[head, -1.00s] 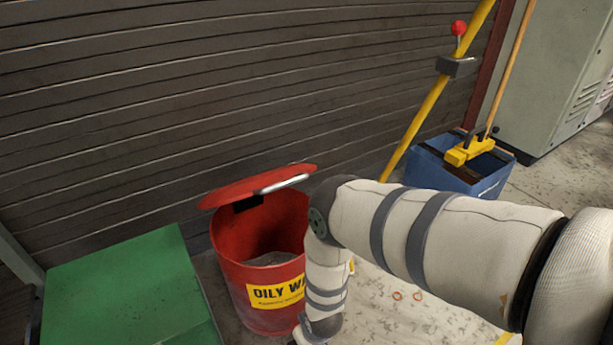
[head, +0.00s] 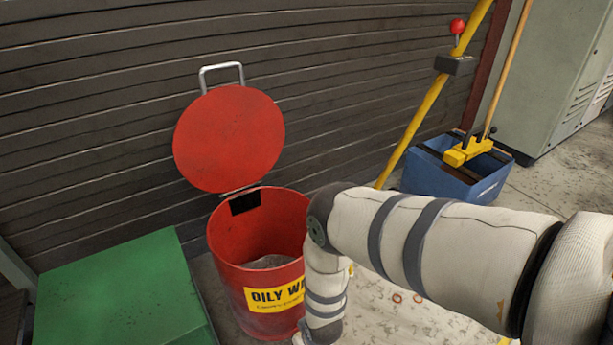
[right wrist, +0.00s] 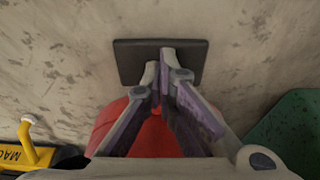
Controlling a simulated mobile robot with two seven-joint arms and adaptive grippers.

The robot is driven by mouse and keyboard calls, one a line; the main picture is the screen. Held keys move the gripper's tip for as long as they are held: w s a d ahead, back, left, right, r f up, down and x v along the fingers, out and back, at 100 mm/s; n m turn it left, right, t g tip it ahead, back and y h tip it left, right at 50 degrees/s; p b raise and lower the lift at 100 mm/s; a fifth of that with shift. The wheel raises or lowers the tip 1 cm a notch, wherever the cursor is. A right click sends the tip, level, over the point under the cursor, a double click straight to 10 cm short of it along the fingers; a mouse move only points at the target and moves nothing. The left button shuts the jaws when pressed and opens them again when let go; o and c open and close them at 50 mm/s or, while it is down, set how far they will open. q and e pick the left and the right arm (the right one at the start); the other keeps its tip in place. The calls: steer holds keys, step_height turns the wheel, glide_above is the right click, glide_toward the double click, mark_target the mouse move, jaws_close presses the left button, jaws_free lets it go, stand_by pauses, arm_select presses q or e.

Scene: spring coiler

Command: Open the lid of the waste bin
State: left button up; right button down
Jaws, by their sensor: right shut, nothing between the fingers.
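The red waste bin (head: 228,235), labelled "OILY W…", stands on the floor in the head view. Its round red lid (head: 229,139) is raised nearly upright on its rear hinge, with the metal handle (head: 221,71) at the top. The bin's mouth is open and something grey shows inside. My right arm passes in front of the bin's right side. In the right wrist view my right gripper (right wrist: 158,68) is shut and empty, its fingertips over a flat dark plate (right wrist: 130,60), perhaps the bin's pedal. I cannot tell if they touch. The red bin (right wrist: 105,122) is partly hidden behind the fingers.
A green box (head: 120,290) stands left of the bin, close to it. A ribbed dark wall (head: 100,130) is behind. A blue bucket (head: 425,178) with a yellow wringer and a yellow pole (head: 435,110) stand at the right. A yellow object (right wrist: 35,155) lies left in the wrist view.

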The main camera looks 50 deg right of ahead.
steer(key=shift+p+v, duration=2.9)
steer(key=shift+v, duration=0.4)
steer(key=shift+s+a+f, duration=0.1)
steer(key=shift+s+f, duration=0.05)
steer(key=shift+f, duration=0.05)
